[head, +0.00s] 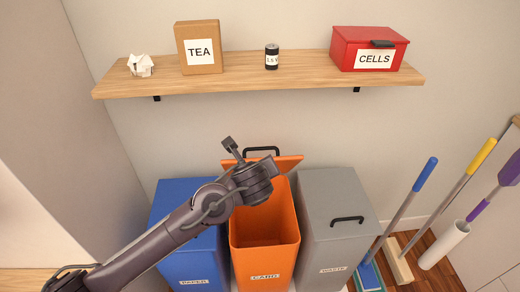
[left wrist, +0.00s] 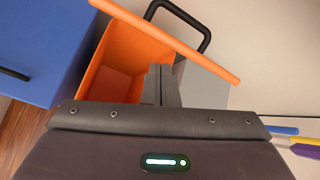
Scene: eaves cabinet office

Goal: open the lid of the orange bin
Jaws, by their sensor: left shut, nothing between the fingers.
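The orange bin (head: 265,255), labelled CARD, stands between a blue and a grey bin. Its lid (head: 287,164) is raised at the back, and I see into the bin's interior. The lid's black handle (head: 262,150) shows above its top edge. In the left wrist view, the fingers (left wrist: 160,84) show in front of the bin opening (left wrist: 115,70), with the lid (left wrist: 170,42) beyond. I cannot tell whether they touch the lid. My right gripper is not in view.
The blue bin (head: 180,198) and grey bin (head: 340,215) stand close on either side, lids shut. A wooden shelf (head: 250,82) above holds a tea box (head: 199,48), a can (head: 271,57), crumpled paper (head: 140,65) and a red box (head: 369,47). Brooms (head: 410,198) lean at right.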

